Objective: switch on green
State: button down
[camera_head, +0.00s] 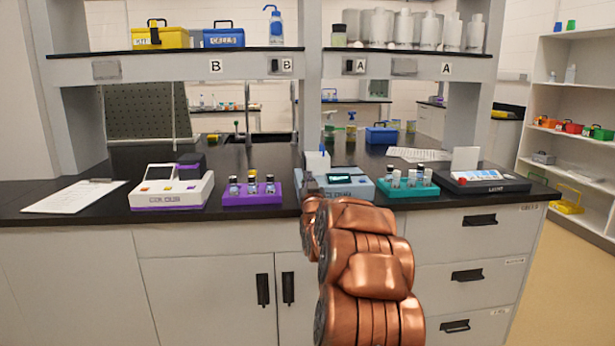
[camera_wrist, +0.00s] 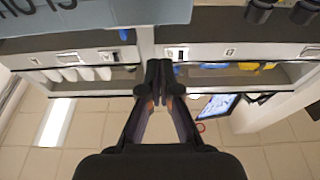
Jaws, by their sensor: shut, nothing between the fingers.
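Small dark switches show on the shelf edge beside label B (camera_head: 275,65) and label A (camera_head: 360,65). No switch marked green is clear.
A purple rack (camera_head: 235,199) and a teal rack (camera_head: 425,190) hold vials. A white device (camera_head: 172,197) with coloured buttons stands at left, and a black device (camera_head: 485,184) at right. Overhead shelves (camera_head: 200,52) span the bench. A clipboard (camera_head: 75,197) lies far left.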

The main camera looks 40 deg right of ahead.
jog(key=f+v, duration=0.1)
jog(key=v, duration=0.5)
jog(key=shift+s+a+f, duration=0.1)
jog(key=shift+f, duration=0.05)
dwell(0.3)
